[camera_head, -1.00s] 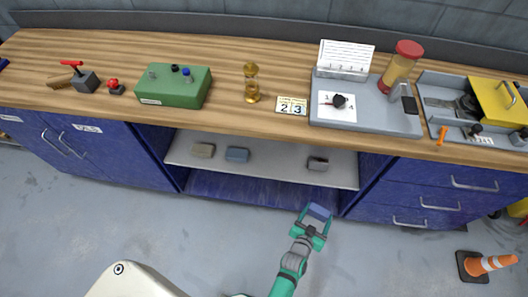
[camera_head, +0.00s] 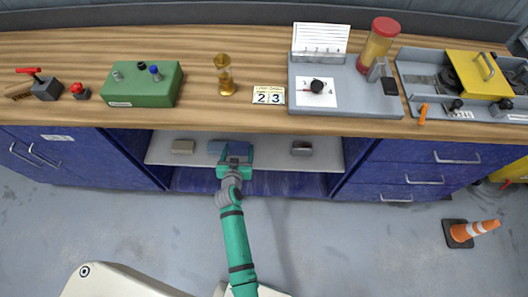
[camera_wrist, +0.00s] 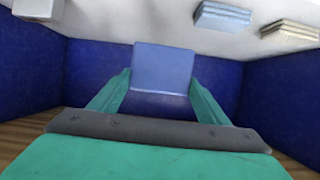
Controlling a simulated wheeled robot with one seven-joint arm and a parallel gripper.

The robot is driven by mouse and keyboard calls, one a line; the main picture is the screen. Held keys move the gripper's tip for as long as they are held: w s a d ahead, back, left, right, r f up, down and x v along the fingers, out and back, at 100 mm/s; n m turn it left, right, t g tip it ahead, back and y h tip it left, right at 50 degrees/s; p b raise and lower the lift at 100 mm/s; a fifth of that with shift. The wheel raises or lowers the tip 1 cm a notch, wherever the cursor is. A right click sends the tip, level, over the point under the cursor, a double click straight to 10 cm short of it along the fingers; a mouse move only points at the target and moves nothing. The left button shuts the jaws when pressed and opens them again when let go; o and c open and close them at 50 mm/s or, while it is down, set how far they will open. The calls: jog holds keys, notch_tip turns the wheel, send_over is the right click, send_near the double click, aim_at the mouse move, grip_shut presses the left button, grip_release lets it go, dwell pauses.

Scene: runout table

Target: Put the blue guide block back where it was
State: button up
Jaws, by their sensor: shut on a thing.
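My gripper (camera_head: 235,158) is at the open shelf under the workbench, shut on the blue guide block (camera_wrist: 163,68). In the wrist view the block sits between my two green fingers, its flat blue face showing. In the head view the held block (camera_head: 239,147) is partly hidden by my gripper and overlaps a blue-grey block (camera_head: 215,146) on the shelf. The wrist view shows that blue-grey block (camera_wrist: 222,17) apart from the held one, off to the right. I cannot tell whether the held block touches the shelf.
The pale shelf (camera_head: 275,160) also bears a beige block (camera_head: 183,146) and a grey block (camera_head: 302,148). Bare shelf lies between the held block and the grey one. Blue cabinets flank the opening, and the wooden benchtop (camera_head: 205,112) overhangs it.

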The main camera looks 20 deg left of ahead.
jog(key=shift+a+r, duration=0.75)
jog(key=shift+a, duration=0.35)
jog(key=shift+w+d+f, duration=0.1)
jog(key=shift+w+d, duration=0.05)
jog(key=shift+w, duration=0.2)
jog(key=w+d+f, duration=0.9)
jog(key=shift+w+d+f, duration=0.2)
jog(key=shift+w, duration=0.05)
notch_tip(320, 180, down, 3)
jog(key=shift+r, duration=0.15)
jog(key=shift+f, duration=0.25)
